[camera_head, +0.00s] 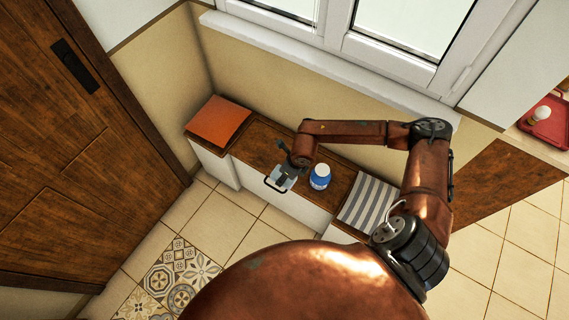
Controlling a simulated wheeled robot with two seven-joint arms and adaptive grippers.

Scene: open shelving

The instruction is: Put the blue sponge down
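I cannot make out a blue sponge. The arm in view comes in from the right, so I take it as my right one. Its gripper (276,184) is over the front edge of a low wooden-topped bench (258,145), left of a blue jar with a white lid (320,177). The gripper's fingers are small and dark, and I cannot tell whether they are open or hold something. The jar stands on the bench, apart from the gripper. My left gripper is not in view.
An orange mat (218,122) lies on the bench's left end, and a grey-and-white striped cloth (368,203) lies right of the jar. A window (395,45) is behind. A red tray (549,122) is at the far right. The tiled floor (220,220) in front is clear.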

